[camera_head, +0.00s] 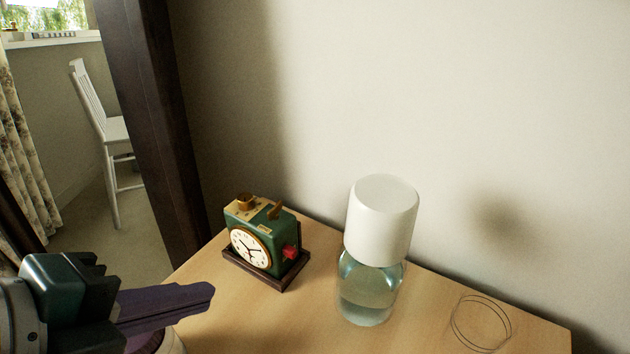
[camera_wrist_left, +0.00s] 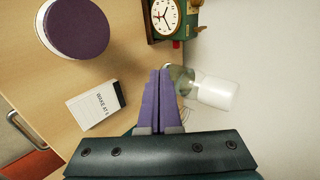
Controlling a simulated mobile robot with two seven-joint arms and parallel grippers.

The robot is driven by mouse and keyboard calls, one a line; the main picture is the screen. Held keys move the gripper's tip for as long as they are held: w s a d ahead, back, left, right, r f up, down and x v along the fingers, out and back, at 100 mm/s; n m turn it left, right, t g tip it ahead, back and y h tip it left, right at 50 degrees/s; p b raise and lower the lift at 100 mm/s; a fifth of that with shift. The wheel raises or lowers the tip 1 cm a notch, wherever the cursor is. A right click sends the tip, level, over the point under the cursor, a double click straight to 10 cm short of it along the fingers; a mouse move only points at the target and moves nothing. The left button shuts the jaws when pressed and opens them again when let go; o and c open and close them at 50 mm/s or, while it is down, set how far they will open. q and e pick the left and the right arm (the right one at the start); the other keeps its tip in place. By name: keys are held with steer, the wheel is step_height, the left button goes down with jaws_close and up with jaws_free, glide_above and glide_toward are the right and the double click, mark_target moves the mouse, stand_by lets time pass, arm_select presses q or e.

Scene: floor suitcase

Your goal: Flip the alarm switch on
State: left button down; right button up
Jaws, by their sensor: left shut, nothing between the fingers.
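The alarm clock (camera_head: 262,240) is a green box with a white dial, standing on a dark base on the wooden table. A brass knob and a brass lever (camera_head: 275,210) sit on its top, and a red part (camera_head: 291,252) is on its right side. The clock also shows at the top of the left wrist view (camera_wrist_left: 165,18), partly cut off. My left gripper (camera_head: 212,292) has purple fingers and is shut and empty, in front of the clock and apart from it. Its fingers also show in the left wrist view (camera_wrist_left: 160,72). My right gripper is out of view.
A glass bottle (camera_head: 368,285) with a white cap stands right of the clock. In the left wrist view, a purple-topped round object (camera_wrist_left: 75,28) and a notepad reading "WAKE AT 6" (camera_wrist_left: 97,104) are on the table. A wall (camera_head: 440,100) is behind.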

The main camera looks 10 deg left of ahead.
mark_target(290, 252)
arm_select(q)
steer(key=b+x, duration=0.4)
steer(key=x, duration=0.6)
steer(key=shift+f+b, duration=0.1)
steer(key=shift+b, duration=0.3)
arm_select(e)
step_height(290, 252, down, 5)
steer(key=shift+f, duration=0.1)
arm_select(q)
steer(key=w, duration=0.1)
steer(key=w+d+b, duration=0.1)
steer(key=w, duration=0.1)
steer(key=shift+d, duration=0.1)
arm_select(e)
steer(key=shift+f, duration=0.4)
arm_select(q)
steer(key=shift+w+d, duration=0.15)
steer(key=shift+w, duration=0.2)
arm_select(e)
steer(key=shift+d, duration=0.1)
